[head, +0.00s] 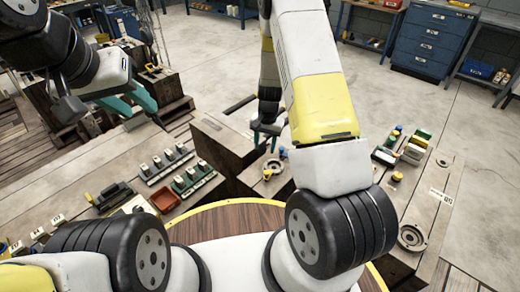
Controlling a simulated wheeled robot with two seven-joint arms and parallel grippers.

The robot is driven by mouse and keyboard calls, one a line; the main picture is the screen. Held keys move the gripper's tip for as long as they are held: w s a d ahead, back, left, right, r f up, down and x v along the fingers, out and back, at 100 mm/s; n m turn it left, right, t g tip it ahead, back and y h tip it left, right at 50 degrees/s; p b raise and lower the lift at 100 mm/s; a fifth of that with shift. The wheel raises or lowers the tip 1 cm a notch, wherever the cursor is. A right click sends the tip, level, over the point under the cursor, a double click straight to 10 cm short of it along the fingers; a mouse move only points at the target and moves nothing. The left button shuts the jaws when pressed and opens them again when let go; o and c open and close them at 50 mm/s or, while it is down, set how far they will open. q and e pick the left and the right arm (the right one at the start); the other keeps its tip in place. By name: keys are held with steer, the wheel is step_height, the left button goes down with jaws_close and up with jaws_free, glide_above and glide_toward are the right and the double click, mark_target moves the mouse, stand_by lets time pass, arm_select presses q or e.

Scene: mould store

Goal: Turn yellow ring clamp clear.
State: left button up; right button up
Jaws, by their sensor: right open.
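A small round fitting with a yellow-orange part (267,174), which looks like the yellow ring clamp, sits on top of a wooden block in the middle of the head view. It is small, so its lever position cannot be told. My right gripper (266,136) has teal fingers, points down and is open. It is just beyond the fitting in the picture, with a visible gap between them. My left gripper (134,106) is at the upper left, well away from the fitting, its teal fingers apart and nothing seen between them.
Right, a bench has coloured boxes (412,150) and a grey ring (412,237). A blue cabinet (432,40) stands behind open floor.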

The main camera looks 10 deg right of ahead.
mark_target(267, 172)
steer(key=shift+g+h, duration=0.3)
steer(key=f, duration=1.3)
steer(key=shift+s+d+f, duration=0.3)
steer(key=shift+d, duration=0.1)
steer(key=shift+c, duration=0.5)
jaws_close()
